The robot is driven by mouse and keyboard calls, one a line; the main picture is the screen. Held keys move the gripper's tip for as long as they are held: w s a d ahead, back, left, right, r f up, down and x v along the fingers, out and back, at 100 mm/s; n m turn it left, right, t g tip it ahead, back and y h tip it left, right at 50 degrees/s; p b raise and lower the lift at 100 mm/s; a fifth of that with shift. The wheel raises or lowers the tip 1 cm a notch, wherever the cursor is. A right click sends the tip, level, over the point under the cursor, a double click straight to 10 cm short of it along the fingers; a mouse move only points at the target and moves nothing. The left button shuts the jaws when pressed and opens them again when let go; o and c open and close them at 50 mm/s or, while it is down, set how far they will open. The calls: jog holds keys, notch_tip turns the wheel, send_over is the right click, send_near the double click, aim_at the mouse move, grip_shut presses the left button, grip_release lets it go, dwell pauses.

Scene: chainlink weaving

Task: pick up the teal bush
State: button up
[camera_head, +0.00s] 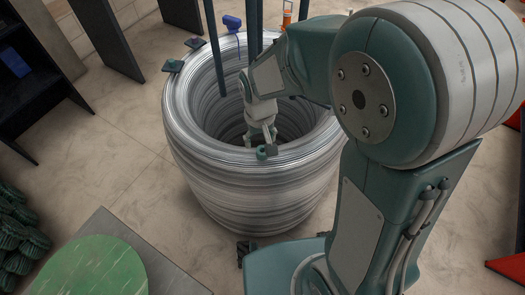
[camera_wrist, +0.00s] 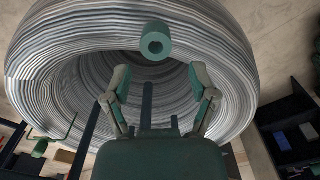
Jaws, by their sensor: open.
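The teal bush (camera_head: 262,153) is a short hollow cylinder on the near rim of a large coil of grey wire (camera_head: 245,190). In the wrist view the bush (camera_wrist: 156,42) shows its round hole, above and ahead of my fingers. My gripper (camera_head: 260,133) hangs over the coil's opening, close to the bush in the head view. In the wrist view my gripper (camera_wrist: 159,82) has its two fingers spread apart with nothing between them. The bush appears apart from the fingers, roughly centred between them.
The coil's rim also bears a dark plate (camera_head: 173,66), another small piece (camera_head: 194,42) and a blue item (camera_head: 232,23). A green disc (camera_head: 95,268) lies on a grey surface at lower left.

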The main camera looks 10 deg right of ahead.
aim_at(261, 150)
notch_tip(261, 150, down, 5)
jog(key=shift+r, duration=0.2)
jog(key=shift+d+f, duration=0.2)
jog(key=shift+f, duration=0.15)
jog(key=shift+c, duration=0.3)
jog(key=shift+a, duration=0.15)
grip_shut()
